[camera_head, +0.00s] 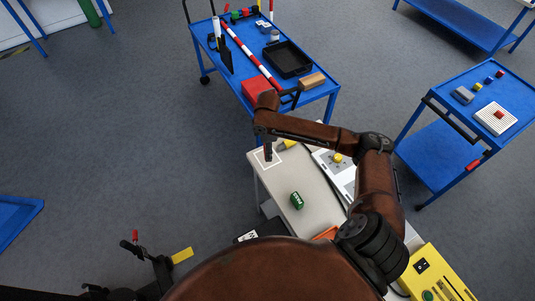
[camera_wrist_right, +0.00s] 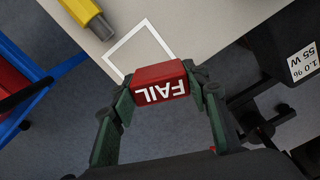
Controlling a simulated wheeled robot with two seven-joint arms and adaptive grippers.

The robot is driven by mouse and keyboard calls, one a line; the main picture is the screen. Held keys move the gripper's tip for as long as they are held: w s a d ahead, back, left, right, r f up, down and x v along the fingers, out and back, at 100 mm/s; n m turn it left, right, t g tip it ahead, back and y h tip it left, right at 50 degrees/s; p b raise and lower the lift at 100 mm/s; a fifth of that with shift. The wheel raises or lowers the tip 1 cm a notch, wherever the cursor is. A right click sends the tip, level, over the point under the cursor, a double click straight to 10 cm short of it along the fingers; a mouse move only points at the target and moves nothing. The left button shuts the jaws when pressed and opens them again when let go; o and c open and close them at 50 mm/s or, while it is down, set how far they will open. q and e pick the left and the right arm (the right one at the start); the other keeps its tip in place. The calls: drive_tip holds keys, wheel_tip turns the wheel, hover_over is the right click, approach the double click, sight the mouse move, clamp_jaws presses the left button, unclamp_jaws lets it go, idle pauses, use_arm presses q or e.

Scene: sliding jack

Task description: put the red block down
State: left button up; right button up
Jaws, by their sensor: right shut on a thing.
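My right gripper (camera_wrist_right: 162,90) is shut on the red block (camera_wrist_right: 161,83), which has white "FAIL" lettering upside down in the right wrist view. In that view the block covers part of a white square outline (camera_wrist_right: 126,36) on the pale table. In the head view my right gripper (camera_head: 268,152) points down at this outline (camera_head: 258,163) at the table's far left corner. The held block is hard to make out there. I cannot tell whether it touches the table. Dark parts that look like my left gripper (camera_head: 150,258) show at the lower left; their opening is unclear.
A yellow cylinder (camera_head: 287,144) lies close beside the outline, and a green block (camera_head: 296,201) is nearer on the pale table (camera_head: 278,181). A white panel with a yellow knob (camera_head: 338,158) is to the right. Blue carts (camera_head: 316,92) stand behind and at the right.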

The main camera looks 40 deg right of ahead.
drive_tip(key=w+f, duration=0.1)
drive_tip(key=d+f, duration=0.1)
drive_tip(key=f, duration=0.1)
drive_tip(key=w+d+f+b, duration=0.1)
drive_tip(key=shift+w+f, duration=0.2)
drive_tip(key=shift+w, duration=0.15)
wheel_tip(320, 180, down, 3)
drive_tip(key=shift+w+f+b, duration=0.1)
drive_tip(key=shift+f+b, duration=0.1)
drive_tip(key=shift+b, duration=0.25)
drive_tip(key=shift+r, duration=0.1)
drive_tip(key=o, duration=1.1)
drive_tip(key=shift+o, duration=0.2)
wheel_tip(320, 180, up, 12)
drive_tip(key=p, duration=0.2)
